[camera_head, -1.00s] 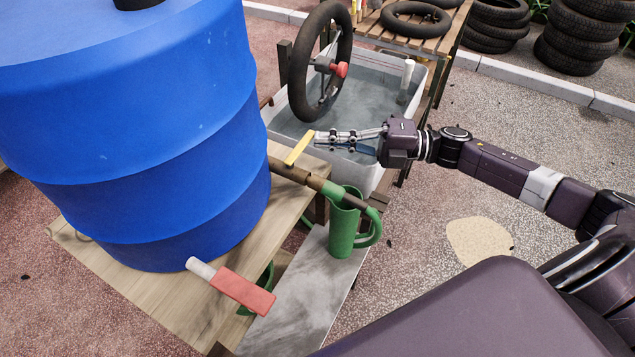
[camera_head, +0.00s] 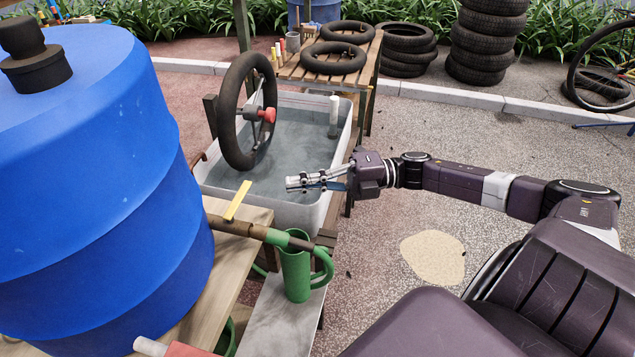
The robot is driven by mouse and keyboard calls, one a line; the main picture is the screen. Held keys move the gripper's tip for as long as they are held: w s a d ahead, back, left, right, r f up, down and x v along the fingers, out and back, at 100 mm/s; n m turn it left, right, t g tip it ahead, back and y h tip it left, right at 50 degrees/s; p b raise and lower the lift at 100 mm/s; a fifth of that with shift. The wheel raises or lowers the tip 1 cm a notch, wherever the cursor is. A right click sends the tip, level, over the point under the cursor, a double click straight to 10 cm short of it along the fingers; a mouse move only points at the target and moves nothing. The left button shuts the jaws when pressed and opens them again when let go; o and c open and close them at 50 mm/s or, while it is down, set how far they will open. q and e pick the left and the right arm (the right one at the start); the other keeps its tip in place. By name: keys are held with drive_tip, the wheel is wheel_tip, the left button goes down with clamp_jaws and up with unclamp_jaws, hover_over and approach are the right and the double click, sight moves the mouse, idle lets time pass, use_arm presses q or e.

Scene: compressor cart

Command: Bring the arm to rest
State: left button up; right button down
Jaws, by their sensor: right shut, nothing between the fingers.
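My right gripper (camera_head: 306,182) is shut and empty. It hangs in the air in front of the grey water tub (camera_head: 338,148), with its fingers pointing left. My right arm (camera_head: 450,182) stretches in from the right at about the gripper's height. The fingertips are apart from the yellow lever (camera_head: 238,200) on the barrel's pipe, which lies to their left and a little lower. My left gripper is not in view.
A blue barrel (camera_head: 95,190) stands on a wooden stand at left. A green jug (camera_head: 296,275) sits under the pipe end. A black tube (camera_head: 228,110) stands upright in the tub.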

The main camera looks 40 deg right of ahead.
drive_tip(key=shift+v, duration=2.45)
